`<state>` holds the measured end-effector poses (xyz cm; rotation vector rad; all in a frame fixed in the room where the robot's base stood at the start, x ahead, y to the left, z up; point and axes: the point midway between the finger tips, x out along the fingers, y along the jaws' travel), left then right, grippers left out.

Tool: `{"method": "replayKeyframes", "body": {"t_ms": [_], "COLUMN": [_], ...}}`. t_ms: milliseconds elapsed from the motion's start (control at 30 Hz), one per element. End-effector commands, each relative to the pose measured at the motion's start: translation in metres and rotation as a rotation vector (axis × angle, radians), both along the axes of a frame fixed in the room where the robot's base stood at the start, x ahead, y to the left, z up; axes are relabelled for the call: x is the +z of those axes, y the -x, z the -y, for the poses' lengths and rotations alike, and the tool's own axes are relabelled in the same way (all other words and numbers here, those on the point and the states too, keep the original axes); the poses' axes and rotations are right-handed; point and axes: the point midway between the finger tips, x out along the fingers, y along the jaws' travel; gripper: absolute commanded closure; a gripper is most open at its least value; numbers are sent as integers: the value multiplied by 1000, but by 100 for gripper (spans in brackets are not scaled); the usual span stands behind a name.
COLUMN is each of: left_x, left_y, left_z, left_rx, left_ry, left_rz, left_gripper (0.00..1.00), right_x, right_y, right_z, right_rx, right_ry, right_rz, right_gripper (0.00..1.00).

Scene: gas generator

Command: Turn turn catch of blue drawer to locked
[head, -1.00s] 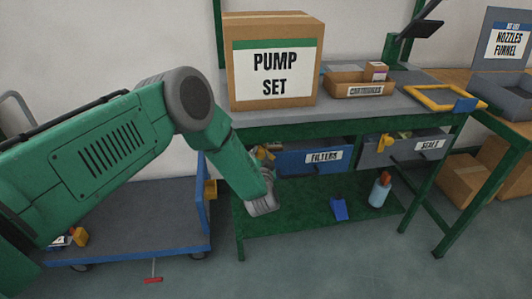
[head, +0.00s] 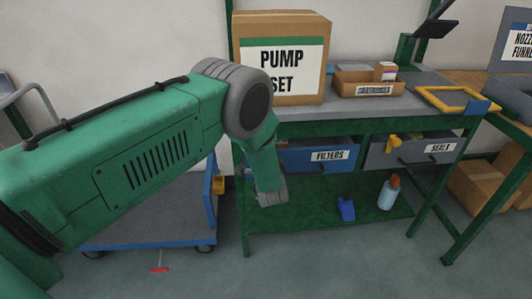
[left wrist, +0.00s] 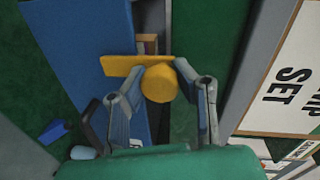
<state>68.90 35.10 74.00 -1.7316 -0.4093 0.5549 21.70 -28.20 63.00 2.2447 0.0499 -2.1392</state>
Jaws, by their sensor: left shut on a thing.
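The blue drawer (head: 300,158), labelled "FILTERS", is under the workbench at its left part. Its front (left wrist: 85,50) fills the upper left of the left wrist view. The yellow turn catch (left wrist: 122,65) has a flat bar reaching left over the blue front and a round knob (left wrist: 160,85). My left gripper (left wrist: 160,76) has its two fingers on either side of the knob, shut on it. In the head view my green left arm covers the catch and the gripper. My right gripper is in neither view.
The grey "SEALS" drawer (head: 418,152) has its own yellow catch (head: 393,141). The "PUMP SET" box (head: 283,60) stands on the bench above. A blue trolley (head: 155,215) is at the left. A bottle (head: 388,194) stands on the lower shelf (head: 300,212).

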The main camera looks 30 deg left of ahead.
Motion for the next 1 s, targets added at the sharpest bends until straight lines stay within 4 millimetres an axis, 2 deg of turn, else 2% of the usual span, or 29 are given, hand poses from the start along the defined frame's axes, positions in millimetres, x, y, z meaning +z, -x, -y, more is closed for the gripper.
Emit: {"method": "replayKeyframes", "body": {"t_ms": [33,600,633,667,700,1000], "left_x": [-4,-6,-6,-6,-6,-3], "left_y": [1,2,2,2,2,2], "left_z": [6,8,8,7,7,5], "left_rx": [-8,-10,-10,-10,-10,-6], "left_ry": [-3,-26,-26,-26,-26,-28], "left_rz": [-14,-36,-36,-36,-35,-28], "left_gripper": [100,100,66,56,51,51], "right_x": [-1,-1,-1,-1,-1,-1], "right_y": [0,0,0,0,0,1], "right_z": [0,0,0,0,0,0], "right_rx": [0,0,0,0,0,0], "right_ry": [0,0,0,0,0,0], "right_rz": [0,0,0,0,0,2], "right_gripper": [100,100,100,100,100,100]}}
